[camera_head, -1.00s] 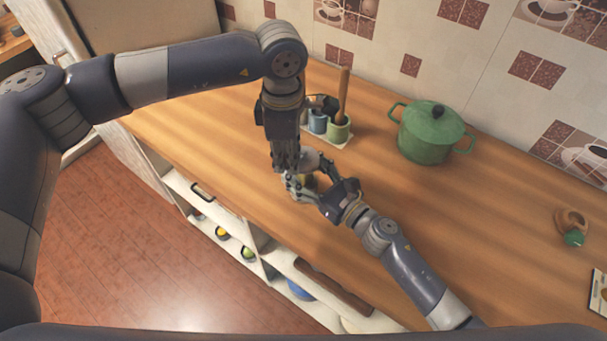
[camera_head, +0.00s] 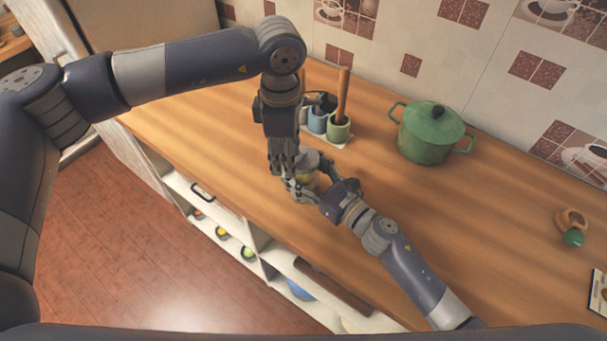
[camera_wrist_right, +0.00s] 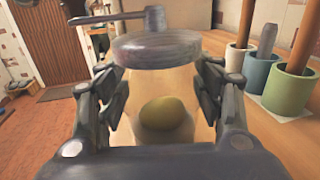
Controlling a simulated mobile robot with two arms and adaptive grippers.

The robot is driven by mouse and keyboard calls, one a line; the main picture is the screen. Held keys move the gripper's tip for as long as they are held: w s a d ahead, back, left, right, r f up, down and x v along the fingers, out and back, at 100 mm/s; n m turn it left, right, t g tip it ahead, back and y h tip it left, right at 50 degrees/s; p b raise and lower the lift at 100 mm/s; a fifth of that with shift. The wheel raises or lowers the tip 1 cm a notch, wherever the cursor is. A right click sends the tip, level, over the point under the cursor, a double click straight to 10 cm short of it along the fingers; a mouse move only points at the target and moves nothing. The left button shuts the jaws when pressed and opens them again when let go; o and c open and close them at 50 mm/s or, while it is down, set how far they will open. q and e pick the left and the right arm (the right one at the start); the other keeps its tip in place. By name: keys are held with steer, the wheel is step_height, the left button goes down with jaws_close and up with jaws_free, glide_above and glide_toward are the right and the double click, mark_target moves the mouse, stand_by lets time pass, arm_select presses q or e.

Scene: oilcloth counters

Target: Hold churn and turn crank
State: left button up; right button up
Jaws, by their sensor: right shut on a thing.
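The churn (camera_head: 309,159) is a small clear jar with a round grey lid, upright on the wooden counter. In the right wrist view its lid (camera_wrist_right: 150,49) carries a crank (camera_wrist_right: 120,18) with an arm reaching left, and a yellow lump (camera_wrist_right: 166,112) shows inside the jar. My right gripper (camera_head: 314,181) is shut on the churn's body, with a finger on each side below the lid. My left gripper (camera_head: 284,168) points down from above, at the left side of the lid by the crank. Its fingertips overlap the churn and right gripper, so its grip on the crank is unclear.
Blue and green cups (camera_head: 339,127) with wooden-handled tools stand on a small tray just behind the churn. A green lidded pot (camera_head: 426,134) stands to the right. A small wooden item with a green ball (camera_head: 573,238) lies far right. The counter between is clear.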

arm_select(q)
steer(key=shift+r, duration=3.25)
arm_select(e)
steer(key=o, duration=1.7)
steer(key=v, duration=1)
steer(key=shift+s+d, duration=0.7)
steer(key=shift+s, duration=0.05)
